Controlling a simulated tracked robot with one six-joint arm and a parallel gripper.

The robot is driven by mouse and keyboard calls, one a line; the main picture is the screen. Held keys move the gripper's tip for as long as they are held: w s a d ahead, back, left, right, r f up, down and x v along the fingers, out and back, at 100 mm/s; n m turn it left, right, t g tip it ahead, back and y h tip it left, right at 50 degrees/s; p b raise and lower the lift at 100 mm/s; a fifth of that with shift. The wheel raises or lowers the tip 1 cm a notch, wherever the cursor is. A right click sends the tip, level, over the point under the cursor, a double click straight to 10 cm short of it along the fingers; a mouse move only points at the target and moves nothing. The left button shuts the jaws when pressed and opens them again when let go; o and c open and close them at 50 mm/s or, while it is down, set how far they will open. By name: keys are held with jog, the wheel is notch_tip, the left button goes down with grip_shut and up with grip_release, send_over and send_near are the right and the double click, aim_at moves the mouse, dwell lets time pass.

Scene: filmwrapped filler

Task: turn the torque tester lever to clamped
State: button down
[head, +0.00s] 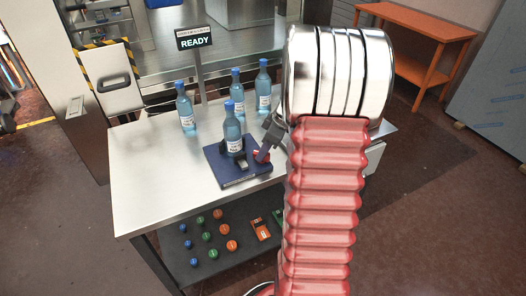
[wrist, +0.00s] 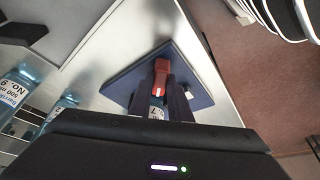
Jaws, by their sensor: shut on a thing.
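The torque tester (head: 222,178) is a dark blue plate on the steel table, also in the wrist view (wrist: 128,85). A blue bottle (head: 234,132) with a white label stands upright on it between dark clamp parts. The red lever (head: 261,157) is at the plate's right side. In the wrist view the lever (wrist: 161,72) shows red with a small white mark. My gripper (head: 266,148) reaches down from the right and is shut on the lever; its two dark fingers (wrist: 161,95) flank it. My gripper partly hides the lever in the head view.
Several more blue bottles (head: 186,108) stand behind the tester on the steel table (head: 145,165). A sign (head: 194,39) reading READY stands at the back. Coloured caps (head: 217,214) lie on the lower shelf (head: 190,270). The table's front left is clear.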

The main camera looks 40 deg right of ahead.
jog(key=shift+m, duration=0.4)
jog(key=m, duration=0.2)
jog(key=m+h, duration=0.1)
jog(key=shift+a+r+m+t+h, duration=0.1)
jog(key=shift+m+t+h, duration=0.2)
jog(key=shift+m+t, duration=0.1)
jog(key=m, duration=0.2)
jog(key=m+h, duration=0.1)
jog(key=m, duration=0.1)
jog(key=shift+a+h, duration=0.15)
jog(key=shift+h, duration=0.15)
jog(key=shift+w+a+m+g+h, duration=0.1)
jog(key=shift+m+g+h, duration=0.25)
jog(key=shift+m, duration=0.85)
jog(key=shift+a+m+g+h, duration=0.15)
jog(key=shift+m+h, duration=0.3)
jog(key=shift+m, duration=0.75)
jog(key=shift+w+m+g+h, duration=0.1)
jog(key=shift+m+g+h, duration=0.5)
jog(key=shift+m, duration=1.4)
jog(key=shift+a+m, duration=0.1)
jog(key=shift+m, duration=0.2)
jog(key=c, duration=1.6)
grip_release()
jog(key=shift+c, duration=0.2)
